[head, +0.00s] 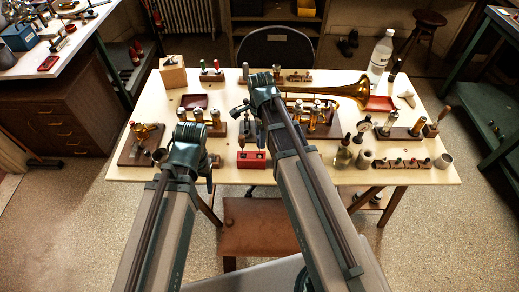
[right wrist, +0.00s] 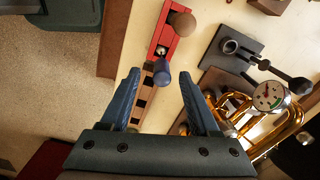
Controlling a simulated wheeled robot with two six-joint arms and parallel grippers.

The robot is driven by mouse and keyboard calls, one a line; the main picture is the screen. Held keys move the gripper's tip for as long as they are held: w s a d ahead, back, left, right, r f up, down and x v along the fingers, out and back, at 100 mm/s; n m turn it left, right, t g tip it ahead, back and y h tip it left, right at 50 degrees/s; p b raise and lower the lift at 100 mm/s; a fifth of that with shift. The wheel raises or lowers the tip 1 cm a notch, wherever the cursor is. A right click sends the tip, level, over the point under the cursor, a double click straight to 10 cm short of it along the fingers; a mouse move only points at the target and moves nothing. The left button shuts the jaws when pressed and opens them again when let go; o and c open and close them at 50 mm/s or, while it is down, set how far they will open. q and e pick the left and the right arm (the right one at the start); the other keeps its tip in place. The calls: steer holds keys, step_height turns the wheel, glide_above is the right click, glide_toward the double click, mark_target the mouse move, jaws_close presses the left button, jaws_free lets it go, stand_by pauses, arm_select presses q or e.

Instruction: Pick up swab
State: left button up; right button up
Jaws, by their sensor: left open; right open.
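I cannot pick out the swab with certainty. A red rack (head: 251,160) stands near the table's front edge and also shows in the right wrist view (right wrist: 163,38). In that view a brown round-topped piece (right wrist: 183,23) and a blue-grey cylindrical piece (right wrist: 162,72) stand at it. My right gripper (right wrist: 160,74) is open and empty, its fingertips either side of the blue-grey piece in the picture, not visibly touching it. In the head view the right gripper (head: 250,134) is above and behind the red rack. My left gripper (head: 186,152) is open over the table's front left; its fingertips are unclear.
A brass horn (head: 345,91) lies at the back right of the table (head: 290,172). A clear bottle (head: 380,55), a gauge stand (head: 366,124), wooden racks (head: 402,163) and a red tray (head: 193,101) crowd the top. Small bare patches lie between them.

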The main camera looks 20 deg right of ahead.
step_height(320, 180, down, 5)
steer(key=b, duration=0.4)
steer(key=shift+w+a+r, duration=0.1)
steer(key=shift+r, duration=0.1)
jaws_close()
